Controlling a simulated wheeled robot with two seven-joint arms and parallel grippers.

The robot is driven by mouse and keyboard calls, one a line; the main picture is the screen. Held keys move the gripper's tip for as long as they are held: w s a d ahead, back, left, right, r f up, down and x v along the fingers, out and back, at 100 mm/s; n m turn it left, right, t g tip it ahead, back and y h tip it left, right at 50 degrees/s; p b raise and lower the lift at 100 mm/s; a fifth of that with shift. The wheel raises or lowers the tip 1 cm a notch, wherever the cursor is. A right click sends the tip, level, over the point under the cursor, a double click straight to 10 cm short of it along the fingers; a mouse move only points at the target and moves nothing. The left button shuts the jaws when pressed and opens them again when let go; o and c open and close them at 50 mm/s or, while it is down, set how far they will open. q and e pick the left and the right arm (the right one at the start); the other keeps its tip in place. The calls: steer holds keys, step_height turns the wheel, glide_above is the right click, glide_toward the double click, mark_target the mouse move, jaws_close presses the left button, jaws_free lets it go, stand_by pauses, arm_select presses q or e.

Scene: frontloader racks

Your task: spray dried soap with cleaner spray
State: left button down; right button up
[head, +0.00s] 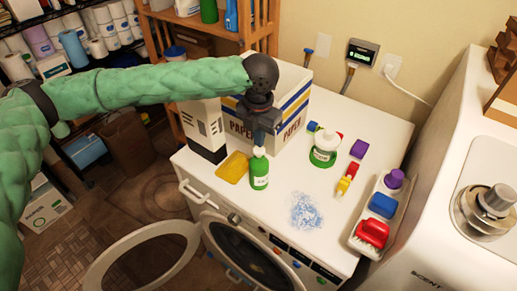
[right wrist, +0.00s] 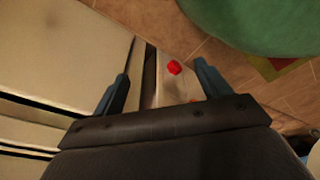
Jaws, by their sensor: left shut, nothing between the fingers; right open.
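The dried soap (head: 305,211) is a pale blue, flaky patch on the white machine's top, near its front edge. A green bottle with a white top and label (head: 260,172), which looks like the cleaner spray, stands upright to its left. My left gripper (head: 258,141) points down right above this bottle's top, shut and holding nothing; I cannot tell whether it touches the top. My right gripper (right wrist: 161,73) is open and empty in the right wrist view, away from the soap; it does not show in the head view.
A white-and-green bottle (head: 325,147), small coloured blocks and a caddy (head: 362,243) with a red brush are to the right. The round door (head: 140,262) hangs open in front.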

arm_select(q)
steer(key=shift+f, duration=0.25)
stand_by(0.4)
steer(key=shift+f, duration=0.9)
steer(key=shift+r, duration=0.1)
steer(key=shift+r+p, duration=0.65)
steer(key=shift+r, duration=0.35)
steer(key=shift+r+p, duration=2.5)
steer(key=shift+r, duration=0.5)
